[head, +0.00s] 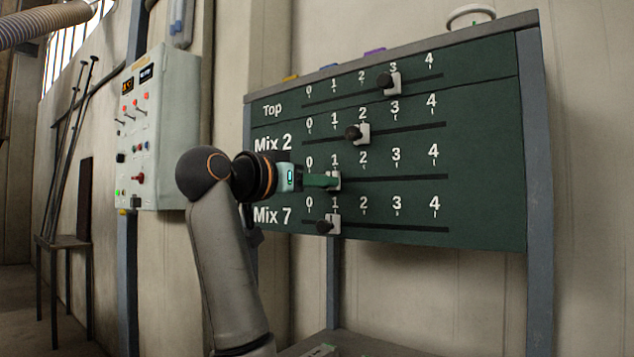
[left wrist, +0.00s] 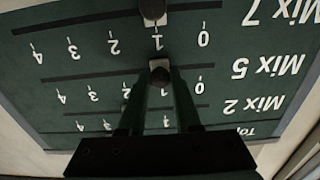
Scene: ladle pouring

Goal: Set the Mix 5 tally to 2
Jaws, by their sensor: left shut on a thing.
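The dark green tally board (head: 480,205) fills the right half of the head view. The Mix 5 slider (head: 334,181) has a pale plate and stands at the 1 mark of its row. In the left wrist view, the board appears upside down and the Mix 5 slider's knob (left wrist: 159,66) is between my fingertips, beside the 1. My left gripper (head: 325,181) is shut on this knob; its fingers also show in the left wrist view (left wrist: 163,78). My arm hides the Mix 5 label in the head view. My right gripper is not in view.
The Mix 2 slider (head: 357,133) is above at 2, and the Top slider (head: 391,83) is at 3. The Mix 7 slider (head: 328,224) is close below at 1. The Mix 5 track right of my gripper is clear. A control box (head: 165,130) hangs left.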

